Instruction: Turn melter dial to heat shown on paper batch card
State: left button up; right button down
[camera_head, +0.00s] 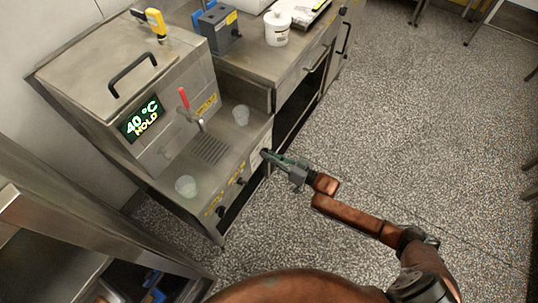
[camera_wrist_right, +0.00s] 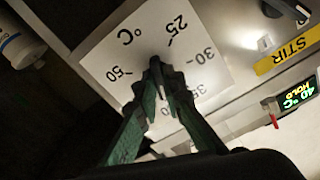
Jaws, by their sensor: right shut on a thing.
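The melter (camera_head: 130,80) is a steel cabinet at left in the head view. Its green display (camera_head: 142,119) reads 40 °C HOLD; the display also shows in the wrist view (camera_wrist_right: 300,100). The white dial plate (camera_wrist_right: 105,55) carries a °C mark and numbers including 25, 30 and 50. My right gripper (camera_head: 265,153) is at the right end of the melter's front panel. In the right wrist view its fingertips (camera_wrist_right: 155,65) are closed together over the plate's middle, shut on the dial knob, which they hide. No batch card can be read. My left gripper is not in view.
Other black knobs (camera_head: 222,211) are left of the dial. A white tub (camera_head: 277,28) and papers stand on the back counter. The floor at right is free.

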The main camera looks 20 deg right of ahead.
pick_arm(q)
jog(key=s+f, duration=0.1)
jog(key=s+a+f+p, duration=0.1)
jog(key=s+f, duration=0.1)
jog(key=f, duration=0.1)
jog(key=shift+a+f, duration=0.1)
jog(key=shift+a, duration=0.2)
pick_arm(e)
jog(key=n, duration=1.9)
jog(key=shift+a, duration=0.1)
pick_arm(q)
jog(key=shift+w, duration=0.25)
pick_arm(e)
jog(key=c, duration=2)
grip_release()
jog(key=shift+c, duration=0.2)
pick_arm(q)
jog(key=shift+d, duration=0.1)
